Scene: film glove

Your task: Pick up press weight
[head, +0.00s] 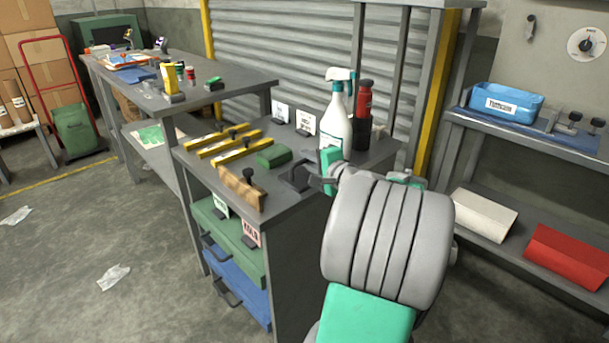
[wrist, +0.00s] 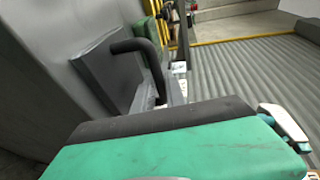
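The press weight appears to be the dark grey block with a black handle (head: 297,175) near the right front edge of the grey workbench. In the wrist view a grey block (wrist: 103,68) with a bent black bar handle lies at upper left, beyond a large green and black finger. My gripper (head: 367,176) is at the bench's right edge, just right of the weight. Its green parts show apart on either side of my wrist, so it looks open. Nothing shows between them. My wrist hides part of the gripper, and I cannot tell whether it touches the weight.
A green block (head: 273,156), yellow bars (head: 236,150) and a brown block with a knob (head: 240,188) lie left of the weight. A white spray bottle (head: 337,123) and red bottle (head: 364,100) stand behind. Shelves with a blue tub (head: 506,101) are at right.

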